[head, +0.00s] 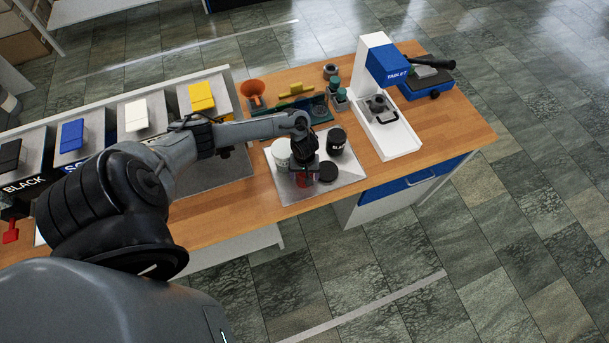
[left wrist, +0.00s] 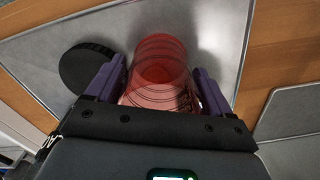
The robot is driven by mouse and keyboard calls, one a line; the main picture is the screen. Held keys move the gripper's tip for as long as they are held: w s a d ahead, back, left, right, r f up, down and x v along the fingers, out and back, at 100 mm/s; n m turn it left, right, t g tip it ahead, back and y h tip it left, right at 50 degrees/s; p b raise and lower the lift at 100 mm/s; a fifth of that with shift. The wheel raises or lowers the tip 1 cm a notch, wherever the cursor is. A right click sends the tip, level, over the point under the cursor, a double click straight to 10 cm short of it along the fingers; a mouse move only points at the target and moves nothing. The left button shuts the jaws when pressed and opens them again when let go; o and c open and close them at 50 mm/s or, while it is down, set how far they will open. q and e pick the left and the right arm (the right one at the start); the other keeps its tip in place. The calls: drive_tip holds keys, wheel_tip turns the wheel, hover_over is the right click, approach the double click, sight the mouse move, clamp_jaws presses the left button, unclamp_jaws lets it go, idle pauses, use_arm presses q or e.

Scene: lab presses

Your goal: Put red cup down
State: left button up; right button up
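The red cup (left wrist: 160,70) is see-through and sits between the purple fingers of my left gripper (left wrist: 158,88) in the left wrist view. The fingers are closed against its two sides. In the head view my left gripper (head: 304,168) is over the grey metal plate (head: 338,187), and the red cup (head: 303,182) shows partly below it. The cup's bottom is at or just above the plate; I cannot tell whether it touches. My right gripper is not in view.
A black round lid (left wrist: 86,68) lies close beside the cup on the plate; it also shows in the head view (head: 328,171). A white-framed tablet press (head: 373,80) stands to the right.

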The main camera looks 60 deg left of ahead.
use_arm(q)
drive_tip(key=c, duration=0.8)
drive_tip(key=shift+r, duration=0.1)
